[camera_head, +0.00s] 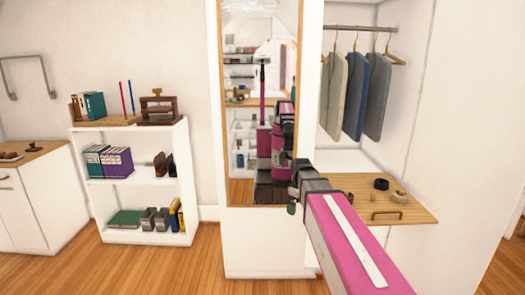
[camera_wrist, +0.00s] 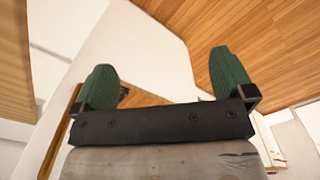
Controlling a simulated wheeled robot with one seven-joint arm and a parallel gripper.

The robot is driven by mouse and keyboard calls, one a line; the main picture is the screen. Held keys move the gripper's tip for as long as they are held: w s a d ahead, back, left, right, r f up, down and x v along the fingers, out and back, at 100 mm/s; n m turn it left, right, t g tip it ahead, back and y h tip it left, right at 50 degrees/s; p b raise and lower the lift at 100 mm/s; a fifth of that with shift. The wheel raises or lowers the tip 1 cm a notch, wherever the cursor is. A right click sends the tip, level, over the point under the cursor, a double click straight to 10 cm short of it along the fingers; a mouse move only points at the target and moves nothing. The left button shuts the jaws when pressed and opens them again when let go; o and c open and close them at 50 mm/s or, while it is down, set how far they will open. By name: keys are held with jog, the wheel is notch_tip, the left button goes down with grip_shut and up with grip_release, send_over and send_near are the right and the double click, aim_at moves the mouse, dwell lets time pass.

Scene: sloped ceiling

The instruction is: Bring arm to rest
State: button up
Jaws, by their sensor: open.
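My arm, pink with a white stripe, reaches forward from the lower right in the head view, toward the tall mirror (camera_head: 240,110). Its end is beside the mirror's lower right edge. My gripper (camera_wrist: 165,85) shows in the wrist view with its two green fingers wide apart. Nothing is between the fingers. In the head view the gripper's fingers are mostly hidden by the wrist.
A wooden drawer (camera_head: 345,185) juts out right of the arm, with small dark and tan items on it. Jackets (camera_head: 353,95) hang above it. A white shelf (camera_head: 135,190) with books and a white cabinet (camera_head: 25,210) stand left. Wooden floor (camera_head: 150,270) is clear at front left.

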jog(key=s+d+f+m, duration=0.3)
jog(key=s+f+m, duration=0.6)
jog(key=s+f, duration=0.6)
jog(key=shift+d+m, duration=0.3)
jog(key=shift+d, duration=0.1)
